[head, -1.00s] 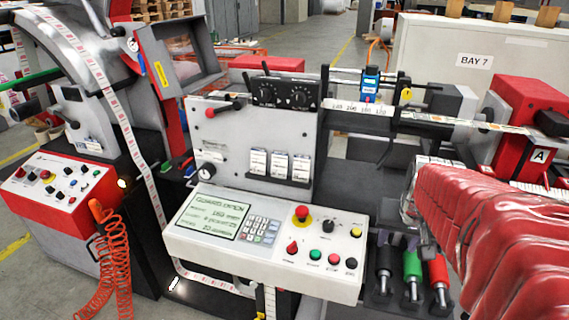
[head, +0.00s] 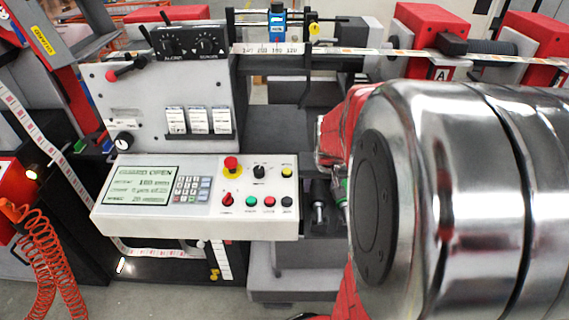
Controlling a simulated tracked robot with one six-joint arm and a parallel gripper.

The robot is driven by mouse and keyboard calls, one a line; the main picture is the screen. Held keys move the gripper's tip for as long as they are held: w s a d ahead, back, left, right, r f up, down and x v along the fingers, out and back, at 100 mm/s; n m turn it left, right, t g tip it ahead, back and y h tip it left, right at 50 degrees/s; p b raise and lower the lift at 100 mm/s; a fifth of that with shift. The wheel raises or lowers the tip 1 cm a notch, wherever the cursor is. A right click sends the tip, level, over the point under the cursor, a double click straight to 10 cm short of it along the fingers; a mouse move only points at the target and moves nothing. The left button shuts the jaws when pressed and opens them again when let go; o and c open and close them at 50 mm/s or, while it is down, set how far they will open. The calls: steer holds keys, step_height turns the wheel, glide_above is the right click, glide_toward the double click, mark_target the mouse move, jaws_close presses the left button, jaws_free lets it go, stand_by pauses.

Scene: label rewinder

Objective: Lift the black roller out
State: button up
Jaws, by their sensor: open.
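The black roller (head: 319,190) stands upright in a holder just right of the control panel, its metal lower end showing. A sliver of the green roller (head: 338,188) shows right beside it, partly covered by my arm. The red roller is hidden behind my arm. My arm's large shiny metal link and red sleeve fill the right of the view, close to the rollers in the picture. My gripper is not visible.
The control panel (head: 195,197) with its screen and buttons is left of the rollers. A printed label web (head: 350,51) runs across the back to red units (head: 432,30). An orange coiled hose (head: 45,265) hangs at the far left.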

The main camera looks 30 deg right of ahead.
mark_target(318, 191)
steer(key=shift+x, duration=2.65)
steer(key=shift+a, duration=0.1)
steer(key=c, duration=1.1)
